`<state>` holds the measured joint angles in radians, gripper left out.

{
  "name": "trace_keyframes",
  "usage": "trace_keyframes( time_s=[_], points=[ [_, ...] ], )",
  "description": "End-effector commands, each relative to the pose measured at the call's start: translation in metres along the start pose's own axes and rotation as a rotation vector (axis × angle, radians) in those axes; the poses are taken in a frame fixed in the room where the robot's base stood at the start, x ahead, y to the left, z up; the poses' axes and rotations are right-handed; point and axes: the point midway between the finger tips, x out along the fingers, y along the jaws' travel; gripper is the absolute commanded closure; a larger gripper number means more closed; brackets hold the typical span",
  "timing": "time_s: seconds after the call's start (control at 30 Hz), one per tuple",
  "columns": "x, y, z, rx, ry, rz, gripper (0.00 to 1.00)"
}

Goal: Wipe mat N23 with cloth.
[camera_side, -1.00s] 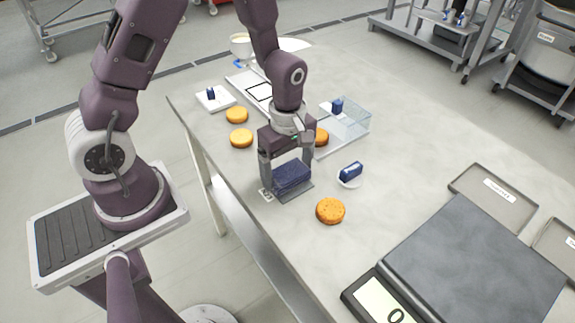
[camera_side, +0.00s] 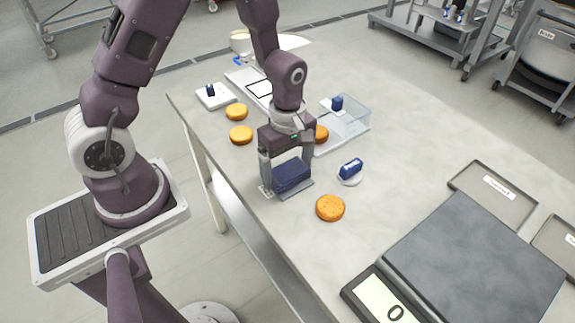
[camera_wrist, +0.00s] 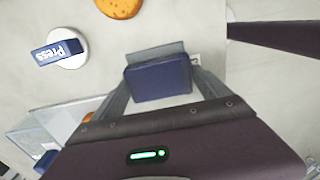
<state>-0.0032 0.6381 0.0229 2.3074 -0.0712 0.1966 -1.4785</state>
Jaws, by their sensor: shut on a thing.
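A dark blue folded cloth (camera_side: 292,172) sits between the fingers of my gripper (camera_side: 288,178), which is shut on it. The cloth is low over a small grey mat (camera_side: 300,192) near the table's near left edge and covers most of it. In the wrist view, the cloth (camera_wrist: 158,82) shows between the two fingers, and a strip of the grey mat (camera_wrist: 155,51) shows beyond it. A small white label lies at the mat's corner; I cannot read it. Whether the cloth presses on the mat is hard to tell.
A blue block marked "Press" (camera_side: 351,168) sits on a white disc to the right. Orange rounds (camera_side: 330,208) lie around, one close behind my gripper. A clear bin (camera_side: 347,122) stands behind. A grey scale (camera_side: 470,265) fills the front right. The table's middle right is clear.

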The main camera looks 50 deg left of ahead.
Motion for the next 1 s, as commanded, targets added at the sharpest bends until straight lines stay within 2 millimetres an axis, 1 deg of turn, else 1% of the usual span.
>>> trace_keyframes(
  time_s=[0.27,0.6,0.83,1.0],
  points=[
    [0.002,0.0,-0.001,0.0,0.0,0.0,0.46],
    [0.001,-0.012,-0.018,-0.002,0.0,0.0,0.46],
    [0.001,-0.012,-0.017,0.0,0.0,0.0,0.46],
    [0.002,-0.012,-0.002,0.003,0.0,0.0,0.46]
  ],
)
